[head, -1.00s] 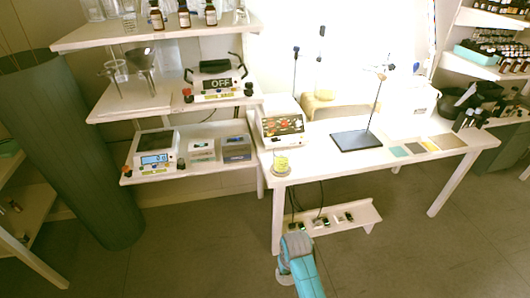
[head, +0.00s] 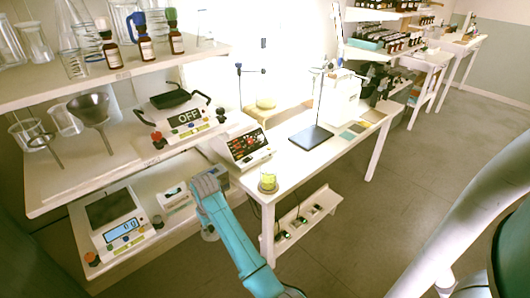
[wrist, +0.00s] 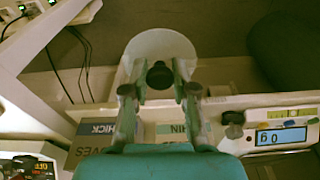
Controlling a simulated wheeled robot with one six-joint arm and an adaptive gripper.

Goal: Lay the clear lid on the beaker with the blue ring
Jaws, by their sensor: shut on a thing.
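The clear lid (wrist: 160,46) is a pale, see-through disc with a black knob (wrist: 160,75). My gripper (wrist: 160,80) is shut on this knob, one finger on each side. In the head view the lid (head: 209,236) hangs below my gripper (head: 208,224), in front of the lower shelf, apart from any surface. A glass beaker (head: 268,184) with yellow contents stands on the near left corner of the white table, to the right of my gripper. I cannot make out a blue ring on it.
A device with red knobs (head: 247,148) stands behind the beaker. More glassware (head: 66,120) and brown bottles (head: 145,48) fill the upper shelves.

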